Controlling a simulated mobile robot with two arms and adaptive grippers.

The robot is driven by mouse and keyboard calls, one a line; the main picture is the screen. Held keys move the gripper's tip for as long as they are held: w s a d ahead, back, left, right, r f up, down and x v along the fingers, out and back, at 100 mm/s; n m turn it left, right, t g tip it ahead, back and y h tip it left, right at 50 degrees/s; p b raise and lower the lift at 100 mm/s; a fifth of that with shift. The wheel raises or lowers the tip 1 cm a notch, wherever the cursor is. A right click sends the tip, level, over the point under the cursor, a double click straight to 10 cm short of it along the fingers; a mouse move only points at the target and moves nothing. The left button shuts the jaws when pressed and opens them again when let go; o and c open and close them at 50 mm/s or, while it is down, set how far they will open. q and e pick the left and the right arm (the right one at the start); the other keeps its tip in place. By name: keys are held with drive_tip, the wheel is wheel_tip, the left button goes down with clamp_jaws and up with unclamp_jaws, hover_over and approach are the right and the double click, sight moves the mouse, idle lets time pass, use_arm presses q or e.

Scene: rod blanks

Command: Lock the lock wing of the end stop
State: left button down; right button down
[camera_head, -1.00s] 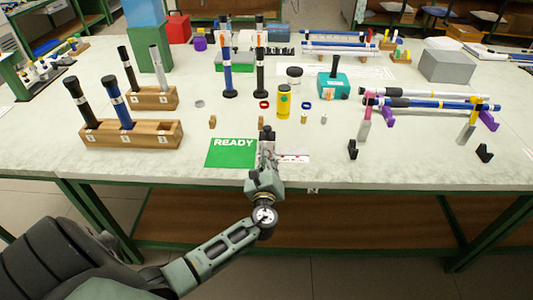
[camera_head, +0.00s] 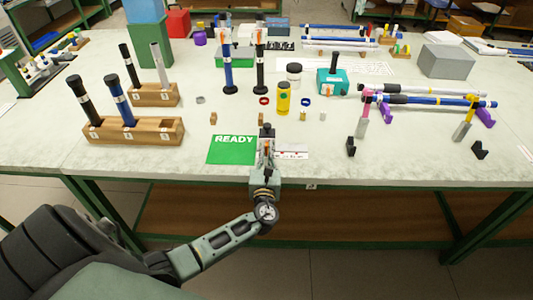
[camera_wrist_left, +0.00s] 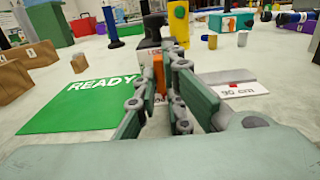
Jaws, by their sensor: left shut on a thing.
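The end stop (camera_head: 266,132) stands at the table's front edge, right of the green READY mat. Only its dark top shows clearly in the head view. In the left wrist view its dark block (camera_wrist_left: 152,30) stands just beyond the fingertips. An orange-brown piece (camera_wrist_left: 158,72), which looks like the lock wing, lies between the fingers. My left gripper (camera_head: 266,153) is at the end stop, its fingers closed around this piece. It also shows in the left wrist view (camera_wrist_left: 163,62). The fingers hide much of the wing, so its angle is unclear. My right gripper is in neither view.
The green READY mat (camera_head: 231,150) lies left of the gripper. A 90 cm label (camera_wrist_left: 243,90) lies on its right. A yellow cylinder (camera_head: 283,99) stands behind. A wooden rod holder (camera_head: 157,132) is at left, rods on supports (camera_head: 430,101) at right.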

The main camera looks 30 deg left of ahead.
use_arm(q)
drive_tip(key=shift+f, duration=0.15)
drive_tip(key=c, duration=1.9)
unclamp_jaws()
drive_tip(key=shift+o, duration=0.2)
drive_tip(key=v, duration=1.2)
drive_tip(key=shift+s, duration=0.1)
